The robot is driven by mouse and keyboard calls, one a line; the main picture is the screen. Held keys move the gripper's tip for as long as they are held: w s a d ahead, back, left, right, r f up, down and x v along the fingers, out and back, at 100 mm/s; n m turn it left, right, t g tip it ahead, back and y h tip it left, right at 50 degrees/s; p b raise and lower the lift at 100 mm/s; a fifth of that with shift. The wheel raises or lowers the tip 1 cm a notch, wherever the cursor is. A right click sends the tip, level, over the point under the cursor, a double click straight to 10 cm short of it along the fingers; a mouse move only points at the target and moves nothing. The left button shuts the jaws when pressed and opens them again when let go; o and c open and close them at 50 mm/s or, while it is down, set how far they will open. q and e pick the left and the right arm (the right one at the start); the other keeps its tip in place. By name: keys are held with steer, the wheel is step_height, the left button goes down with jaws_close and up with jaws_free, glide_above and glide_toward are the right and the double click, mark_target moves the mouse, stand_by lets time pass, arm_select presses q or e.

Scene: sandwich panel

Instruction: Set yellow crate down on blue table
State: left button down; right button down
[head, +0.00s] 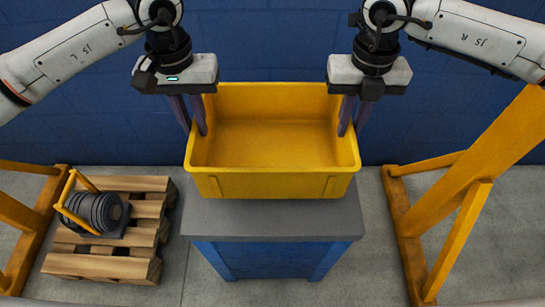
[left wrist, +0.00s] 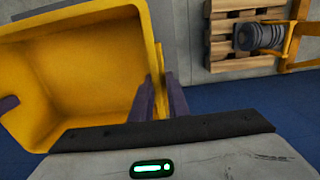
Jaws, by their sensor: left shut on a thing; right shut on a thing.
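The yellow crate (head: 272,184) is empty and looks level in the head view, its open top facing up. My left gripper (head: 196,128) is shut on its left wall and my right gripper (head: 350,130) is shut on its right wall. The crate also fills the left of the left wrist view (left wrist: 75,80), with the left gripper's fingers (left wrist: 160,98) at its wall. The blue table (head: 272,258) has a grey top and stands below the crate. The crate hides the back of the tabletop. I cannot tell whether the crate touches it.
A wooden pallet (head: 100,263) with a dark ribbed cylindrical part (head: 95,210) stands on the floor left of the table. A yellow frame (head: 405,235) stands at the right, and another (head: 40,232) at the left edge. A blue wall (head: 270,40) is behind. The front tabletop is clear.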

mark_target(200, 139)
arm_select(q)
steer(key=shift+f, duration=0.15)
arm_select(e)
steer(key=shift+f, duration=0.15)
